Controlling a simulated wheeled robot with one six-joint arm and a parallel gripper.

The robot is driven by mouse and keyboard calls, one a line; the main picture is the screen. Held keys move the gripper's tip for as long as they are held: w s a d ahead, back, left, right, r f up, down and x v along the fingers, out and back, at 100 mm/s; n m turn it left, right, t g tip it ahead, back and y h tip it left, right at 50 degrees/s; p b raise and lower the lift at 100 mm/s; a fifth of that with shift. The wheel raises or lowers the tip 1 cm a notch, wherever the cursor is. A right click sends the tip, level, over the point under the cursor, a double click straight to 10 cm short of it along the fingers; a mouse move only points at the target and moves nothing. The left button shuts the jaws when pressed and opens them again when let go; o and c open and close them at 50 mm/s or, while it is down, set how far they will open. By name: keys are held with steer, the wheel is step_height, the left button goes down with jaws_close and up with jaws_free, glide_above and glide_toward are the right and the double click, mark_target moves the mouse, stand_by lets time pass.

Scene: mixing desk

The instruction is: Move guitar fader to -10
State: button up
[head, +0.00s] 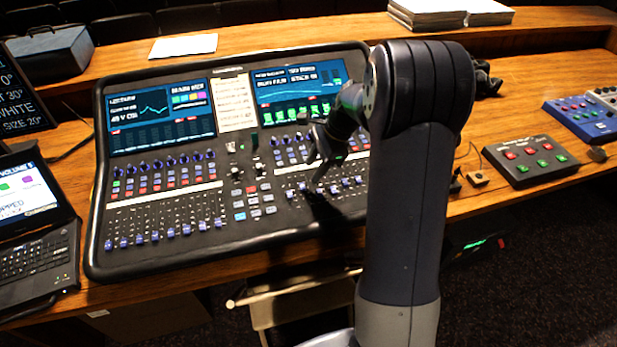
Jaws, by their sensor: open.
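The mixing desk (228,239) lies on the wooden table, with two lit screens along its back. A left bank of blue-capped faders (155,236) sits low near its front edge. A right bank of faders (345,183) is partly hidden by my arm. I cannot read the channel labels, so I cannot tell which fader is the guitar one. My gripper (317,178) is open and hangs just above the right fader bank, pointing down. Whether a fingertip touches a fader cap is too small to tell.
A laptop (38,225) stands left of the desk. A box with red and green buttons (531,160) and a blue pedal box (583,117) lie to the right. Papers (183,46) lie behind the desk. A stool or chair (292,301) stands below the table's front edge.

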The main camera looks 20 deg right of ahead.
mark_target(304, 188)
steer(key=shift+v, duration=2.35)
steer(key=shift+f, duration=0.1)
steer(key=p+x, duration=0.1)
steer(key=x, duration=0.9)
steer(key=shift+a+f, duration=0.2)
steer(key=shift+f, duration=0.15)
steer(key=shift+s, duration=0.4)
steer(key=shift+r, duration=0.1)
